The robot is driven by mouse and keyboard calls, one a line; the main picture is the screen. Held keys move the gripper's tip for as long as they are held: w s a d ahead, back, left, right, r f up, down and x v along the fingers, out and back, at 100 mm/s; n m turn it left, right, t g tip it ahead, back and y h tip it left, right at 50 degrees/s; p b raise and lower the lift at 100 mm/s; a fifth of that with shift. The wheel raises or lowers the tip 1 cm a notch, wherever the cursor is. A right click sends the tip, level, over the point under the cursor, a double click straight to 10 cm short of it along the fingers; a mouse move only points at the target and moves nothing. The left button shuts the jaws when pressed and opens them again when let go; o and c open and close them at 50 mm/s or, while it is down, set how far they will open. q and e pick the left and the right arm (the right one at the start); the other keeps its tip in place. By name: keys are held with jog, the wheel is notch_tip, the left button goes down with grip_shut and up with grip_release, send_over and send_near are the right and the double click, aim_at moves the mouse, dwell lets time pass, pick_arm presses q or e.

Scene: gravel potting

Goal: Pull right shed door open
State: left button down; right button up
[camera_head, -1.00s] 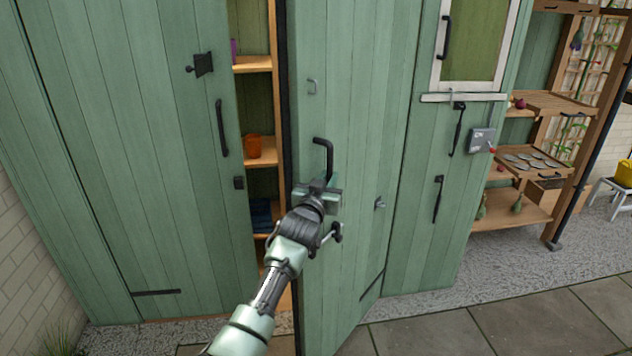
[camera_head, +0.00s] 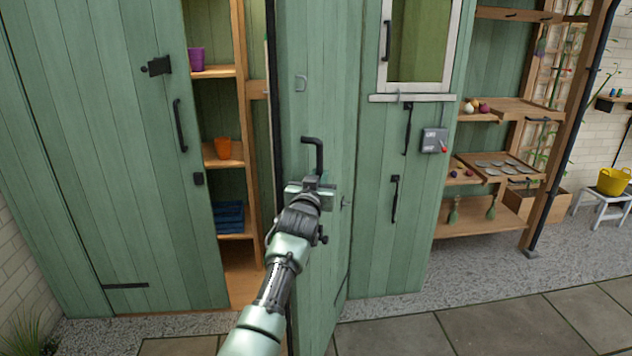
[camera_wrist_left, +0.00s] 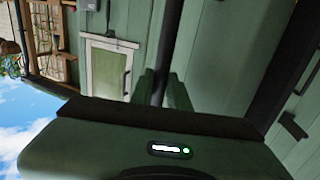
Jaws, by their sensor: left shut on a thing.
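The right shed door (camera_head: 315,110) is green planked wood and stands partly open, swung outward, with its dark edge facing the gap. Its black bar handle (camera_head: 318,150) sticks up above my left gripper (camera_head: 311,188), which is shut on the handle's lower part. In the left wrist view the dark handle bar (camera_wrist_left: 165,60) runs between the fingers (camera_wrist_left: 162,90). The left shed door (camera_head: 130,120) is closed, with its own black handle (camera_head: 180,126). My right gripper is in neither view.
Inside the gap, shelves hold a purple pot (camera_head: 196,59), an orange pot (camera_head: 223,148) and a blue crate (camera_head: 229,217). To the right are a switch box (camera_head: 434,140), an open shelf unit (camera_head: 485,234) and a yellow tub (camera_head: 613,181) on a white stool. Paving (camera_head: 480,325) in front is clear.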

pick_arm(q)
jog(key=shift+r, duration=0.5)
jog(key=c, duration=1.4)
grip_release()
jog(key=shift+w, duration=0.1)
jog(key=shift+o, duration=0.2)
jog(key=shift+w+d+f, duration=0.1)
jog(key=shift+w+f, duration=0.05)
jog(key=shift+f, duration=0.2)
jog(key=s+a, duration=0.1)
jog(key=s, duration=0.6)
jog(key=shift+s+b, duration=0.3)
jog(key=shift+s, duration=0.1)
